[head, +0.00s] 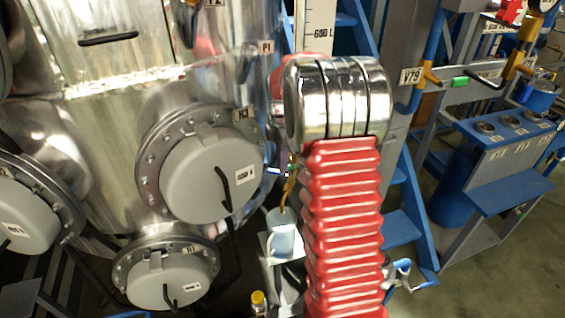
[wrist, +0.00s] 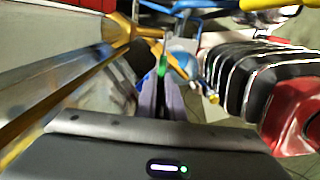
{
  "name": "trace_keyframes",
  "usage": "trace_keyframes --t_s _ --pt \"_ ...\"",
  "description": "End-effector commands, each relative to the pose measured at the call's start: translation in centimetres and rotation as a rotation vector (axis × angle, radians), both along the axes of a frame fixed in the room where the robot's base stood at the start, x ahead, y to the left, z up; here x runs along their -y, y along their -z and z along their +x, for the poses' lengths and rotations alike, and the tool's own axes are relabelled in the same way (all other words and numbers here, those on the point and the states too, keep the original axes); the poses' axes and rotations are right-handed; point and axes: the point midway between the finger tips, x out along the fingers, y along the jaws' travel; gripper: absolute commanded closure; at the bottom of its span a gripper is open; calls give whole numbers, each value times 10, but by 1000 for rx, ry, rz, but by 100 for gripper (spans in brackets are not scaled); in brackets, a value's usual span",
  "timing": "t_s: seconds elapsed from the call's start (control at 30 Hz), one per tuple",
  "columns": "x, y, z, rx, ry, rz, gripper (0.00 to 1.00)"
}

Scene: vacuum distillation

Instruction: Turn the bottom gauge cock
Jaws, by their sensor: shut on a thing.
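My gripper (wrist: 160,98) shows in the wrist view with its narrow fingers close together. They are shut on the bottom gauge cock, whose green handle (wrist: 163,65) shows just beyond the fingertips; the exact contact is hard to see. Brass-coloured pipework (wrist: 118,30) runs beside it. In the head view, my arm of chrome and red bellows covers most of the gripper and the cock. The level gauge scale (head: 319,32), marked 600 L, rises above my arm.
A steel vessel with round bolted grey covers (head: 210,172) fills the left. A pale blue cup (head: 284,236) stands on a small shelf below the cock area. Blue stair framing (head: 402,228) is close on the right. Open floor (head: 490,285) shows at lower right.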

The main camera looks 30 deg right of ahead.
Motion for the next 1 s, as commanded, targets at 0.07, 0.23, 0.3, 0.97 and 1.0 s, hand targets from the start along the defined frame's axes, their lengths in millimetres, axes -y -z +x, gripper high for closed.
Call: trace_keyframes --t_s 0.07,0.23,0.3,0.97,1.0 --pt "0 0 1 2 0 0 100" --pt "0 -1 1 2 0 0 100" --pt "0 -1 1 2 0 0 100" --pt "3 -3 0 13 6 47 100" --pt "4 -4 0 16 6 63 100"
